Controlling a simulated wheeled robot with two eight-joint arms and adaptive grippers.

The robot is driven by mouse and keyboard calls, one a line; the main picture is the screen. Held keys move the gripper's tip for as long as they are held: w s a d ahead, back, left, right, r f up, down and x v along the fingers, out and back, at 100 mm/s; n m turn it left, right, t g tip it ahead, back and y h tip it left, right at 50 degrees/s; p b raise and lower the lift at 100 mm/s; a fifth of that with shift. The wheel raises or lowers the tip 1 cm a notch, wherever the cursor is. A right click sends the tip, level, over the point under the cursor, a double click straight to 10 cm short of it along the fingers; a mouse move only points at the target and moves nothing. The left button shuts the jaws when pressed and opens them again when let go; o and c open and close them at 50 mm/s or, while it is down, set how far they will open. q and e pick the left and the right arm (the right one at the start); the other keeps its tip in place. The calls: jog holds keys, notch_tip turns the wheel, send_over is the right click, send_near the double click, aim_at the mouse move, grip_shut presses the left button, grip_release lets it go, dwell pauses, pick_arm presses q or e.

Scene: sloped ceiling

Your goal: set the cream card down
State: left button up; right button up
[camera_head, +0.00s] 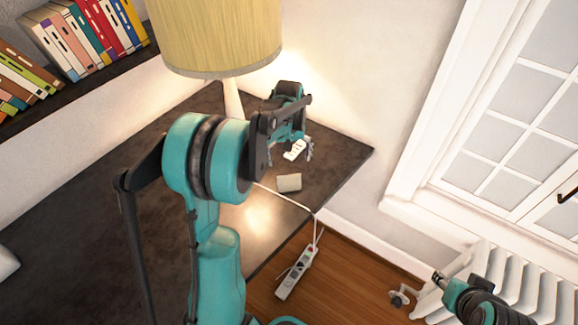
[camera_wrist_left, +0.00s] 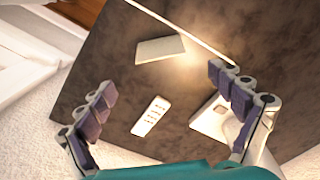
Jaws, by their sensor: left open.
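The cream card (camera_head: 289,183) lies on the dark tabletop near its right edge; it also shows in the left wrist view (camera_wrist_left: 160,48), toward the far side of the picture. My left gripper (camera_head: 289,156) is open over the table, just behind the card. In the left wrist view its fingers (camera_wrist_left: 168,90) are spread wide with nothing held between them. The card is beyond the fingertips and apart from them. My right arm shows at the lower right, with its gripper end (camera_head: 438,278) small and away from the table; its jaw state is unclear.
A white remote-like object (camera_wrist_left: 151,116) lies on the table below the left fingers. A lamp with a yellow shade (camera_head: 218,35) stands close by. A white cord runs past the card to a power strip (camera_head: 297,272) on the floor. The table's left part (camera_head: 60,225) is mostly clear.

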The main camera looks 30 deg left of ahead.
pick_arm(q)
jog(key=s+d+r+m+t, duration=0.3)
jog(key=s+d+r, duration=0.5)
jog(key=d+r, duration=0.15)
jog(key=s+d+f+m+t, duration=0.1)
jog(key=s+d+m+t, duration=0.3)
jog(key=s, duration=0.7)
jog(key=shift+d+m+p, duration=0.3)
jog(key=shift+d+m, duration=0.2)
jog(key=shift+d, duration=0.55)
jog(key=shift+f, duration=0.1)
